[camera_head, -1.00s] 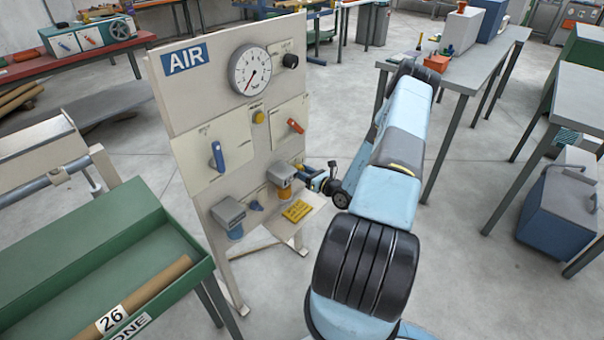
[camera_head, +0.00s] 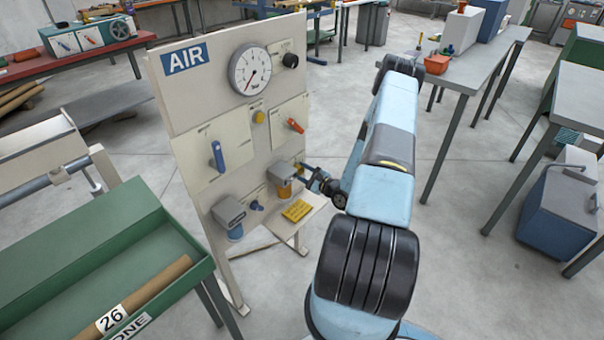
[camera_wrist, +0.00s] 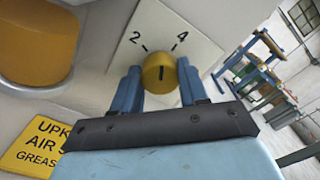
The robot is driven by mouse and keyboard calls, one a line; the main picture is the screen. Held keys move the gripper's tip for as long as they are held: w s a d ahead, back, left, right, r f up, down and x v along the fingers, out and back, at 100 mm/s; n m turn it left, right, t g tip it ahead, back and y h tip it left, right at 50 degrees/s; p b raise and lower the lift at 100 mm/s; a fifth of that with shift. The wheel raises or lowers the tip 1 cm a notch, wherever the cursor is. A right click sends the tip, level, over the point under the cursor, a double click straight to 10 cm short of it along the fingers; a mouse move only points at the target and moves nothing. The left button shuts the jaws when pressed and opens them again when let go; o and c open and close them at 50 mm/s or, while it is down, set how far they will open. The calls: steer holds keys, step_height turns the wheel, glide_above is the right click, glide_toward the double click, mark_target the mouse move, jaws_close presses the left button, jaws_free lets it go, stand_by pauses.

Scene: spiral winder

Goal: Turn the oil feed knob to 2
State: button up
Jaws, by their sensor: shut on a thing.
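In the wrist view, the oil feed knob (camera_wrist: 160,75) is a round brass-yellow knob on a pale plate (camera_wrist: 168,25) marked 2 and 4. A dark line on the knob stands almost upright and points between the two numbers. My gripper (camera_wrist: 158,68) has its two blue fingers on either side of the knob, shut on it. In the head view, my gripper (camera_head: 308,172) reaches the lower right part of the AIR panel (camera_head: 180,100). The knob is too small and covered to read there.
An amber bowl (camera_wrist: 38,40) and a yellow sign (camera_wrist: 38,148) are left of the gripper. The panel also carries a gauge (camera_head: 250,70), a blue lever (camera_head: 217,157) and an orange lever (camera_head: 296,125). A green tray (camera_head: 90,255) stands at the left.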

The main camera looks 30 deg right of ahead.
steer(key=n, duration=0.4)
steer(key=shift+s+a+f+n, duration=0.1)
steer(key=shift+a+f+n, duration=0.05)
steer(key=shift+n, duration=0.15)
steer(key=shift+s+a+f+n, duration=0.1)
steer(key=shift+n, duration=1.7)
steer(key=o, duration=0.8)
steer(key=shift+f, duration=0.1)
steer(key=shift+o, duration=1.3)
steer(key=v, duration=1.3)
steer(key=shift+s, duration=0.3)
